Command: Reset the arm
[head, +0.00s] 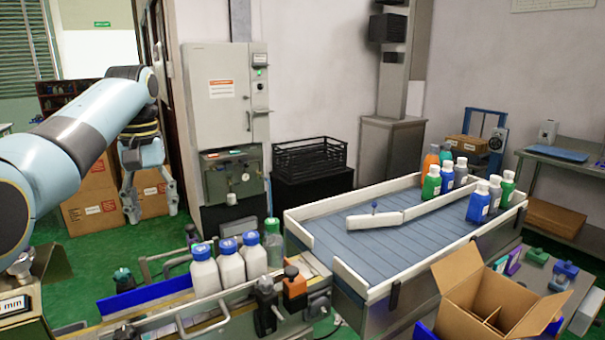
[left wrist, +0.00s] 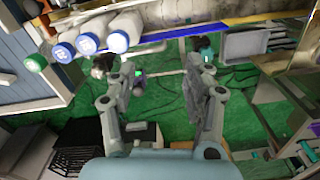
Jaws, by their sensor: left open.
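My left arm comes in from the left in the head view. Its gripper (head: 153,205) hangs pointing down at the left, in front of stacked cardboard boxes and above the green floor. Its two fingers are apart with nothing between them. In the left wrist view the open gripper (left wrist: 165,75) shows green floor between its fingers. White bottles with blue caps (head: 231,265) and one green-capped bottle (head: 273,243) stand on the conveyor line, to the right of the gripper and apart from it. My right gripper is not in view.
A slatted table (head: 385,237) with white guide rails carries several coloured bottles (head: 478,202) at its far right. An open cardboard box (head: 470,280) stands at the front right. A grey cabinet (head: 215,110) and a black crate (head: 308,157) stand behind. Floor beneath the gripper looks clear.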

